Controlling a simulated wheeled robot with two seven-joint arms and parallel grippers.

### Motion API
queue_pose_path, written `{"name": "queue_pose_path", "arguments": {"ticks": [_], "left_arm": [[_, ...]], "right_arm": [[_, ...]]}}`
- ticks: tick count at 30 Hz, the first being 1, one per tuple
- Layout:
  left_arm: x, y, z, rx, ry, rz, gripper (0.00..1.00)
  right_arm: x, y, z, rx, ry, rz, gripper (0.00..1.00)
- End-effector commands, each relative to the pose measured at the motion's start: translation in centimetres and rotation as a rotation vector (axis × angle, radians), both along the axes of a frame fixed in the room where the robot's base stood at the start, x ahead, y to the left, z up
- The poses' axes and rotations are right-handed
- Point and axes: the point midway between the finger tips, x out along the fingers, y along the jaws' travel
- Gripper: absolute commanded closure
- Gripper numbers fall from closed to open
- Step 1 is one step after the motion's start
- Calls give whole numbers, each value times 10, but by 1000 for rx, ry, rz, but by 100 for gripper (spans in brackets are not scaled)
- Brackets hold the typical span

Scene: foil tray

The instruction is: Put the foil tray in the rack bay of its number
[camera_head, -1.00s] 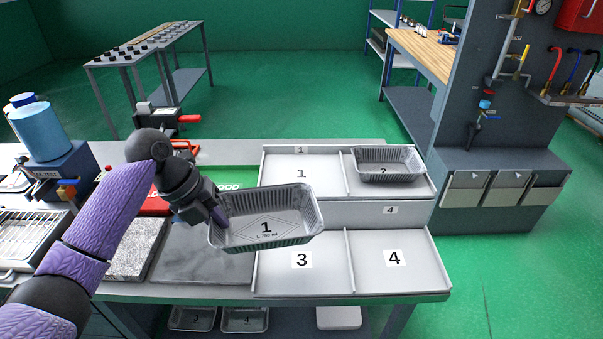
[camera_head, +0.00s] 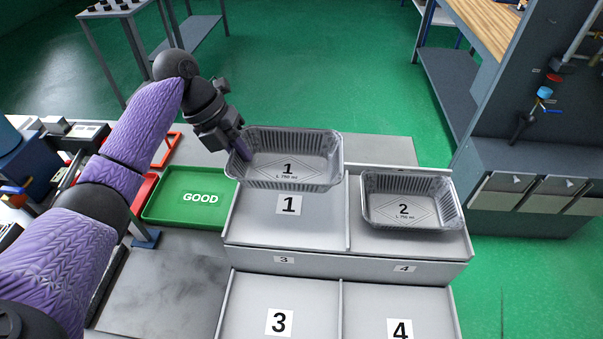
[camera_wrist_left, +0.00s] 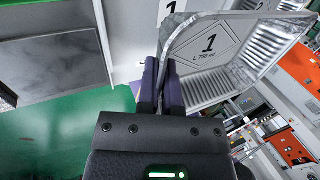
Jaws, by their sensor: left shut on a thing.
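The foil tray (camera_head: 290,152) has the number 1 on its floor. My left gripper (camera_head: 240,150) is shut on its left rim and holds it in the air, over the back part of rack bay 1 (camera_head: 262,222) in the head view. In the left wrist view the gripper fingers (camera_wrist_left: 162,88) pinch the wall of the foil tray (camera_wrist_left: 240,50). Bay 1 shows its label and no tray in it. Bay 2 (camera_head: 367,242) holds another foil tray (camera_head: 412,200) marked 2. My right gripper is not in view.
Lower bays 3 (camera_head: 250,310) and 4 (camera_head: 430,305) are empty where they show. A low divider (camera_head: 347,225) separates bays 1 and 2. A green tray marked GOOD (camera_head: 180,210) lies left of the rack.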

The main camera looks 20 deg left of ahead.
Motion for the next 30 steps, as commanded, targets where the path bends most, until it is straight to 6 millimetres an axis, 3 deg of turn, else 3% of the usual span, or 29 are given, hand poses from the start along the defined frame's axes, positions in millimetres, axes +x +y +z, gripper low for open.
{"name": "queue_pose_path", "arguments": {"ticks": [6,15,25,30], "left_arm": [[-1,0,-47,-2,5,2,100],[-1,0,-97,-1,4,2,100],[-1,0,-104,1,0,1,100],[-1,0,-103,1,0,1,62]], "right_arm": [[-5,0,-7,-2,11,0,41],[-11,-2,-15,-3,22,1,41],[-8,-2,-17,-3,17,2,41],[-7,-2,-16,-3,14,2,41]]}}
